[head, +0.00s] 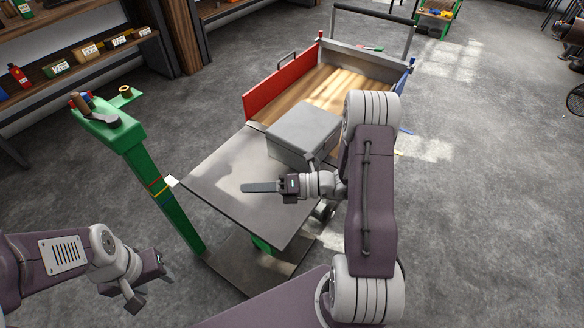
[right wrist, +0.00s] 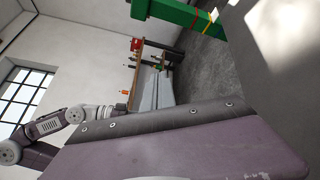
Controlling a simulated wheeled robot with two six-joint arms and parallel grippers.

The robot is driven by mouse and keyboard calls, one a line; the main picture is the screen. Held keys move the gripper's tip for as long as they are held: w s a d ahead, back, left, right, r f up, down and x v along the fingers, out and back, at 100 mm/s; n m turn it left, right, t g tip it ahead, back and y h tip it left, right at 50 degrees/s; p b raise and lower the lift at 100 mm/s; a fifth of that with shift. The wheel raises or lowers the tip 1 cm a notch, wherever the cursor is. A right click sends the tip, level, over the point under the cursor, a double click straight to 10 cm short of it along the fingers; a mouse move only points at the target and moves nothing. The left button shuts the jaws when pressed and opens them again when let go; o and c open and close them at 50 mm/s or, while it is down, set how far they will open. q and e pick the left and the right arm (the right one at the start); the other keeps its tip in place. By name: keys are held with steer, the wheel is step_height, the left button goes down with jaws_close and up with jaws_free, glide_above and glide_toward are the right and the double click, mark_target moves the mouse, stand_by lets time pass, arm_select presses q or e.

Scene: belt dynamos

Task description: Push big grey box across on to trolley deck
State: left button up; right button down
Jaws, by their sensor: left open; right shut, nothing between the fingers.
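The big grey box (head: 304,130) sits at the far end of the grey lift table (head: 220,180), beside the trolley. Its right side is partly hidden by my right arm, and I cannot tell how far its base reaches over the trolley edge. The trolley deck (head: 335,88) is bare wood beyond the box. My right gripper (head: 245,187) is shut and empty above the table, on the near side of the box and apart from it. My left gripper (head: 152,289) is open and empty at the lower left, away from the table.
The trolley has a red side board (head: 283,82) and a grey end board (head: 362,62). A green post (head: 150,170) with a lever stands left of the table and shows in the right wrist view (right wrist: 185,14). Shelves (head: 75,70) stand far left. Floor right is open.

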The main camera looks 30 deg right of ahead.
mark_target(291, 162)
steer(key=w+d+f+m+t+h+b, duration=0.1)
steer(key=d+f+m+t+h, duration=0.2)
steer(key=d+f+m, duration=0.1)
steer(key=w+d+f+m+t+h, duration=0.1)
steer(key=d+f+m+t+h, duration=0.2)
steer(key=d+f+m, duration=0.2)
steer(key=w+d+f+m+t+h+b, duration=0.1)
steer(key=d+f+m+t+h, duration=0.2)
steer(key=d, duration=0.6)
steer(key=shift+d+f+m+b, duration=0.1)
steer(key=shift+f+m+b, duration=0.25)
steer(key=shift+f+m, duration=0.75)
steer(key=shift+s+d+r+m+t, duration=0.1)
steer(key=shift+d+r+m+t, duration=0.1)
steer(key=shift+m+t, duration=0.1)
steer(key=b+x, duration=0.1)
steer(key=x, duration=0.8)
steer(key=shift+w+a+f+b, duration=0.15)
steer(key=shift+w+a+b, duration=0.15)
steer(key=w+d+b, duration=0.1)
steer(key=w+d, duration=0.1)
steer(key=shift+w+d, duration=0.1)
steer(key=shift+d, duration=0.3)
arm_select(q)
step_height(291, 162, down, 7)
steer(key=shift+r, duration=0.2)
arm_select(e)
steer(key=shift+w+d, duration=0.2)
steer(key=shift+d, duration=0.1)
